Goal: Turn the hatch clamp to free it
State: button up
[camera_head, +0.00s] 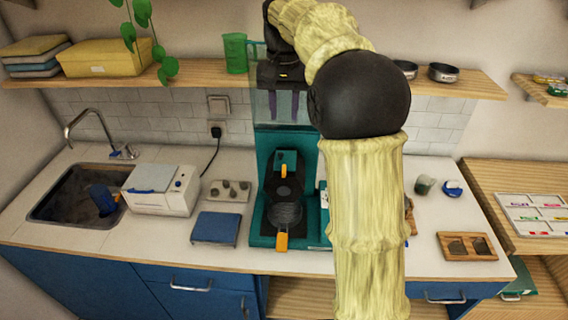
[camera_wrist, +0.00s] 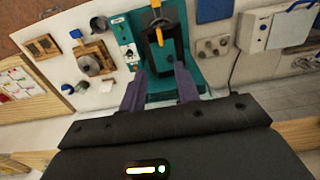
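A teal machine (camera_head: 262,232) stands mid-counter with a black round hatch (camera_head: 284,213) on it. An orange handle (camera_head: 282,242) sticks out at the hatch's front. A smaller orange lever (camera_head: 283,171), apparently the clamp, sits at its back. In the wrist view the lever (camera_wrist: 159,38) and the hatch (camera_wrist: 152,50) lie beyond my fingertips, with the front handle (camera_wrist: 156,3) at the top edge. My gripper (camera_head: 284,112) is above the machine's back, pointing down. In the wrist view (camera_wrist: 160,73) its two purple fingers are apart with nothing between them.
A shelf (camera_head: 205,75) runs behind my gripper, with a green cup (camera_head: 235,53) on it. Left of the machine are a blue pad (camera_head: 215,228), a knobbed plate (camera_head: 229,190), a white box (camera_head: 160,190) and a sink (camera_head: 60,197). A wooden tray (camera_head: 467,246) lies right.

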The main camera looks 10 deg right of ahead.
aim_at(284, 168)
notch_tip(284, 168, down, 17)
jog(key=shift+r+p, duration=0.15)
jog(key=shift+p, duration=0.6)
grip_shut()
